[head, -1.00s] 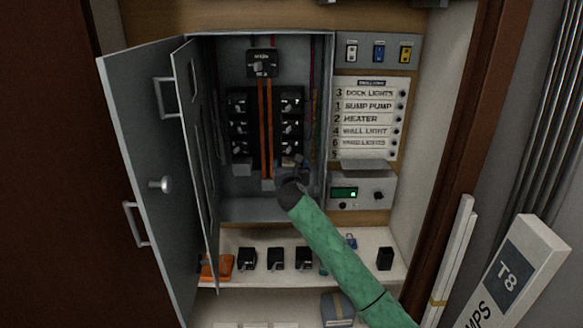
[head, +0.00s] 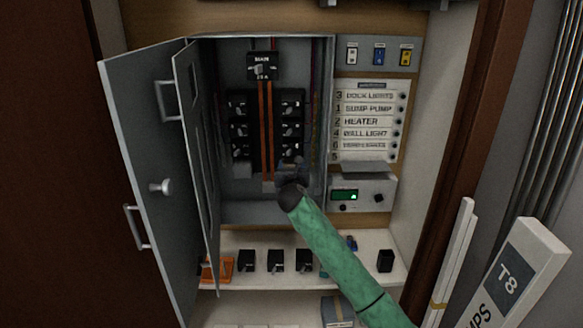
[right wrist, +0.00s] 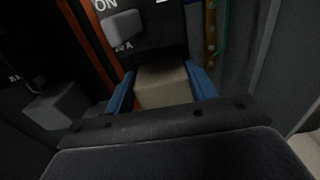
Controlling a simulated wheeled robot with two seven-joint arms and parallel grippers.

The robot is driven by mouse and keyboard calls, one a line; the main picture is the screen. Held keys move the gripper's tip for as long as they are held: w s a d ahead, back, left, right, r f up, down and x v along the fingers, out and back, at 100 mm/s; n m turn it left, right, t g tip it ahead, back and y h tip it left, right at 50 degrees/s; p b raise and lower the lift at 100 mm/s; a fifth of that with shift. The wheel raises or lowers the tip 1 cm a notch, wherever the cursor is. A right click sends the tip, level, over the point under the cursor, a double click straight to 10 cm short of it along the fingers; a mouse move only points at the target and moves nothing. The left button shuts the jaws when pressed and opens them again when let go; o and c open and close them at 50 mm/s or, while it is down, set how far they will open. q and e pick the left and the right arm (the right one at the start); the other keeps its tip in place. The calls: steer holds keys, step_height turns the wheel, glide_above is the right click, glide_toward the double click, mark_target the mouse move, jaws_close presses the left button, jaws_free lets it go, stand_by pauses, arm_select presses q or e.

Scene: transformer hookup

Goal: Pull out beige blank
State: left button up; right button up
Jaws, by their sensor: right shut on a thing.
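The beige blank (right wrist: 165,86) sits in the lowest right breaker slot, just below a black breaker (right wrist: 125,28) marked ON. In the right wrist view the two blue fingers of my right gripper (right wrist: 163,92) are shut on its sides. In the head view my right gripper (head: 291,178) is at the bottom of the right breaker column, and it hides the blank there. The green sleeve is my right arm. My left gripper is in neither view.
The grey panel box (head: 270,212) stands open, with its door (head: 150,180) and inner cover (head: 196,150) swung left. Orange bars (head: 265,130) run between the breaker columns. Several loose black breakers (head: 276,261) and an orange item (head: 216,268) lie on the white shelf (head: 290,281) below.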

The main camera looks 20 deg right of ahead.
steer(key=shift+p+v, duration=1.35)
steer(key=shift+v, duration=0.35)
stand_by(0.4)
steer(key=p+v, duration=0.2)
steer(key=v, duration=0.3)
steer(key=shift+p, duration=0.3)
stand_by(0.4)
